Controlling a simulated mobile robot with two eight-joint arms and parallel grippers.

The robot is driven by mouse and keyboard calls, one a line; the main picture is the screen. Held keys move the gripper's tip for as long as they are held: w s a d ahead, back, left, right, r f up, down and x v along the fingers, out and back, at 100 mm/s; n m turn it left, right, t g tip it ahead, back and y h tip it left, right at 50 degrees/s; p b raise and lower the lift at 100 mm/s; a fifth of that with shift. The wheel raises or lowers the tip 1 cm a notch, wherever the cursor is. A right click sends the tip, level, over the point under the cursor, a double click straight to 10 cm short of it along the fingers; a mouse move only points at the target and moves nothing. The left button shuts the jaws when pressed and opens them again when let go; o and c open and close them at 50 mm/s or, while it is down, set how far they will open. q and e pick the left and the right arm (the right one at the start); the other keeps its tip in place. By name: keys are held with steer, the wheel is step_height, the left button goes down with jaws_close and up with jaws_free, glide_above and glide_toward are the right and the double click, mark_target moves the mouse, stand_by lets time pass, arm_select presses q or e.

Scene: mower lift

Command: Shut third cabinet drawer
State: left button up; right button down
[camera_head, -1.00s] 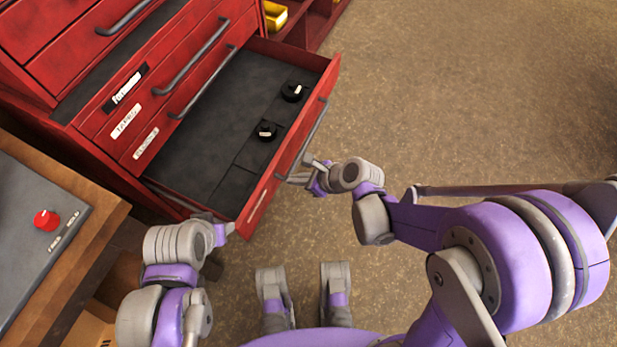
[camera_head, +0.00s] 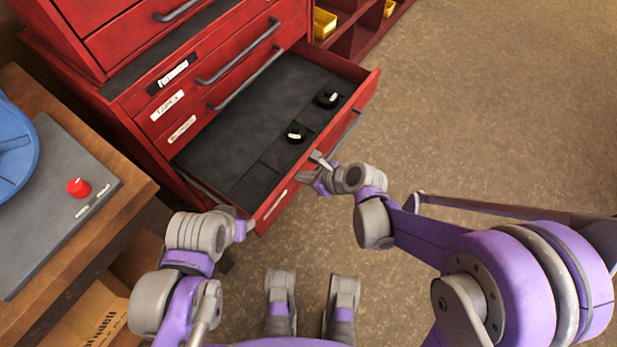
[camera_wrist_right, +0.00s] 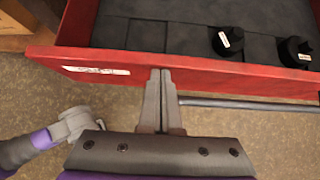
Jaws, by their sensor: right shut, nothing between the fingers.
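The red cabinet (camera_head: 125,60) stands at the upper left in the head view, with one low drawer (camera_head: 278,203) pulled open. Two black round items (camera_head: 327,98) with white labels lie inside on its dark lining. My right gripper (camera_head: 316,163) is at the drawer's front panel. In the right wrist view the closed fingers (camera_wrist_right: 162,85) point at the red front panel (camera_wrist_right: 220,75), beside the grey bar handle (camera_wrist_right: 245,104), and look touching or nearly so. My left gripper (camera_head: 243,226) is by the drawer's near left corner; its fingers are too small and partly hidden to judge.
A wooden bench (camera_head: 138,188) with a grey panel and a red knob (camera_head: 78,187) stands at the left, a blue rounded object (camera_head: 14,150) on it. A cardboard box (camera_head: 100,312) is below. Yellow bins (camera_head: 325,22) sit in red shelving behind. Floor at the right is clear.

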steer(key=w+a, duration=0.6)
steer(key=a, duration=0.5)
steer(key=w+a, duration=0.7)
steer(key=a, duration=0.5)
steer(key=shift+w+a, duration=0.15)
steer(key=shift+w, duration=0.05)
